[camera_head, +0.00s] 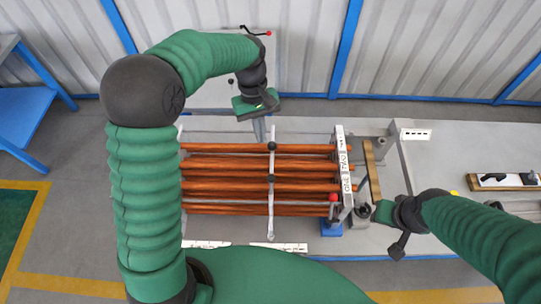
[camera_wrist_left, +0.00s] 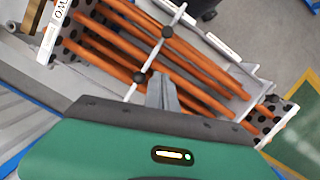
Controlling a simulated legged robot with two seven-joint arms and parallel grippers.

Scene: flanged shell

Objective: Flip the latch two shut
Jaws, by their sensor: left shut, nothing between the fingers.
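A white label plate (camera_head: 343,160) stands at the right end of the tube bundle and reads ONE and TWO, with further marks unclear. It also shows at top left in the left wrist view (camera_wrist_left: 55,30). A red-knobbed handle (camera_head: 333,197) is near the word ONE. I cannot tell which part is latch two. My left gripper (camera_head: 260,130) is shut and empty, at the far edge of the bundle. Its fingertips (camera_wrist_left: 163,90) show over the tubes in the wrist view. My right gripper (camera_head: 368,212) is beside the plate's near end; its fingers are unclear.
Orange-brown tubes (camera_head: 225,163) lie in the frame. A metal bar with black knobs (camera_head: 271,210) crosses them. A wooden strip (camera_head: 372,170) is right of the plate. The grey table (camera_head: 440,165) has clear room there.

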